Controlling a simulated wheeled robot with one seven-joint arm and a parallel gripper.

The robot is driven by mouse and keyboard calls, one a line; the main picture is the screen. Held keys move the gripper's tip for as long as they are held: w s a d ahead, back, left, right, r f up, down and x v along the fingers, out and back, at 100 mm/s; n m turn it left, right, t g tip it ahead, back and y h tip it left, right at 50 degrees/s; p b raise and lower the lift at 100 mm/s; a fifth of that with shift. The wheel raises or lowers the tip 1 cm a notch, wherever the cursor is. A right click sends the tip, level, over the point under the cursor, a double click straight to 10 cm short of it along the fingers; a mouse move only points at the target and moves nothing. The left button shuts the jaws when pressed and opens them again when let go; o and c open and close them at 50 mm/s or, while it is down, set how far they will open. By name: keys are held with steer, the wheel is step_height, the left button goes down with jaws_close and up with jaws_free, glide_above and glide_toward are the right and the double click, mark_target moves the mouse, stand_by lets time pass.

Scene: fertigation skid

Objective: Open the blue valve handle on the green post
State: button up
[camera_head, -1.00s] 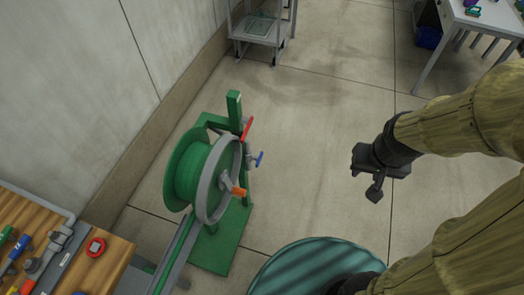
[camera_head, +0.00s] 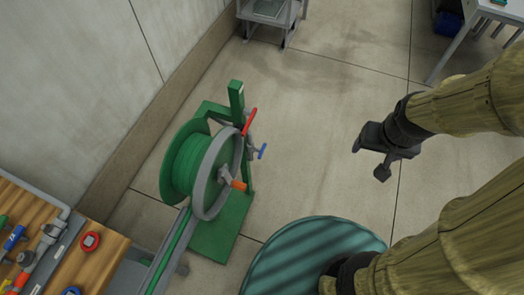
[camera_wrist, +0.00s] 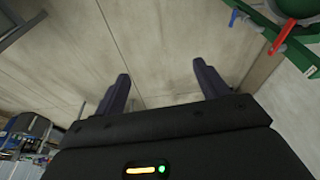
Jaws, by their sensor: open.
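The blue valve handle (camera_head: 262,151) sticks out to the right from the green post (camera_head: 237,104), below a red handle (camera_head: 249,122). In the wrist view the blue handle (camera_wrist: 234,17) is at the top right, left of the red handle (camera_wrist: 279,38), on a green bar-like part (camera_wrist: 297,48) that runs to the right edge. My gripper (camera_head: 383,160) is well to the right of the post, over bare floor. Its two fingers are apart with only floor between them in the wrist view (camera_wrist: 163,90). Nothing touches the blue handle.
A green hose reel (camera_head: 190,165) with a grey rim and orange knob (camera_head: 238,185) stands left of the post. A wooden bench with tools (camera_head: 100,255) is at the lower left. A grey cart (camera_head: 270,14) and white table (camera_head: 480,12) stand behind. Floor between gripper and post is clear.

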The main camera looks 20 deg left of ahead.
mark_target(262, 150)
steer(key=o, duration=0.4)
steer(key=w+f+n+t+b, duration=0.1)
steer(key=w+f+b, duration=0.2)
steer(key=w, duration=0.1)
steer(key=w+f+n+t+b, duration=0.1)
steer(key=w+f+b, duration=0.2)
steer(key=w+f, duration=0.1)
steer(key=w+f+n+t+b, duration=0.1)
steer(key=w+f+b, duration=0.3)
steer(key=shift+f, duration=0.25)
steer(key=shift+c, duration=0.2)
steer(key=w+a+f+n+t+y+b, duration=0.1)
steer(key=w+a+f+n+y+b, duration=0.25)
steer(key=f+b, duration=0.4)
steer(key=w+a+f+n+y+b, duration=0.2)
steer(key=w+a+f+y+b, duration=0.25)
steer(key=f+b, duration=0.35)
steer(key=w+a+f+n+t+y+b, duration=0.1)
steer(key=w+a+f+n+y+b, duration=0.25)
steer(key=f+b, duration=0.4)
steer(key=s+a+f+n+g+y+b, duration=0.2)
steer(key=f+g+y+b, duration=0.1)
steer(key=f, duration=0.4)
steer(key=s+a+f+n+g+y+b, duration=0.2)
steer(key=s+f+n+g+y+b, duration=0.1)
steer(key=f+b, duration=0.3)
steer(key=shift+s+a+f+g+y, duration=0.2)
steer(key=shift+s+f+g+y, duration=0.15)
steer(key=shift+f, duration=0.2)
